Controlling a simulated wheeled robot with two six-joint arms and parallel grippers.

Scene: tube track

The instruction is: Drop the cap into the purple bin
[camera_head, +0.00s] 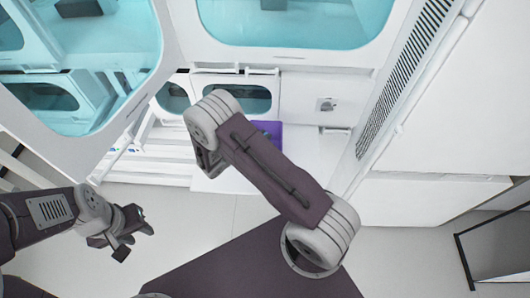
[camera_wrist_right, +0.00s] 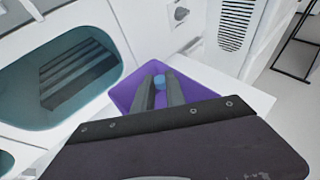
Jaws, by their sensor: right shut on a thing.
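The purple bin (camera_wrist_right: 202,80) lies behind and around the fingers in that view, so the cap appears over the bin's inside. How high the cap is above the bin cannot be told. In the head view the purple bin (camera_head: 272,129) is partly hidden behind my right arm, and the right gripper and cap are hidden. My left gripper (camera_head: 134,236) is empty, with its fingers apart, at the lower left, away from the bin.
The bin stands on a white worktop (camera_head: 310,155). White cabinets with teal windows (camera_head: 295,20) rise behind and to the left. A vented white panel (camera_head: 405,75) is on the right. A white slatted rack (camera_head: 165,150) stands left of the bin. Open floor lies near my left gripper.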

